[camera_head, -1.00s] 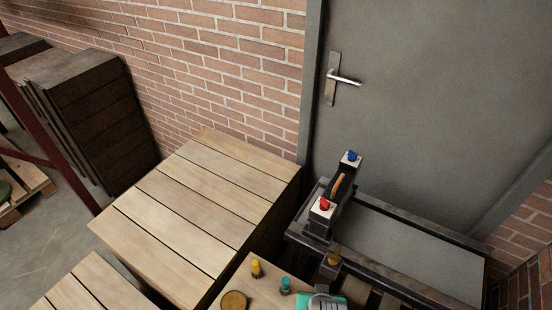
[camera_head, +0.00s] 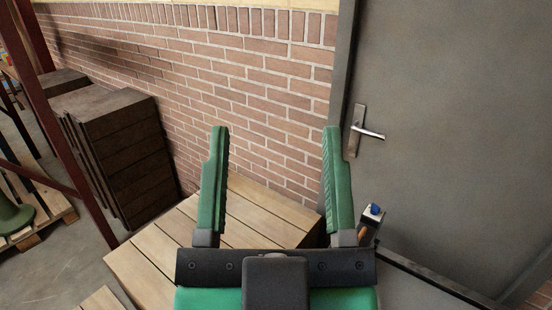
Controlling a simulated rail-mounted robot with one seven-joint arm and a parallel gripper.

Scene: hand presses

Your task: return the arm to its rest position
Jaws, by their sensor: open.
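My gripper (camera_head: 274,155) shows large in the middle of the head camera view. Its two green fingers point up in the picture and stand wide apart. Nothing is between the fingers; the brick wall and a bit of the wooden table show through the gap. The black palm and green body below hide part of the scene. No hand press is clearly recognisable; a dark device with a blue button (camera_head: 374,211) shows just right of the right finger, and most of it is hidden.
A slatted wooden table (camera_head: 157,250) lies below and behind my gripper. The brick wall (camera_head: 270,90) and a grey door (camera_head: 450,120) with a metal handle (camera_head: 362,130) stand behind. Dark stacked boards (camera_head: 120,150) and a red post (camera_head: 45,110) are at left.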

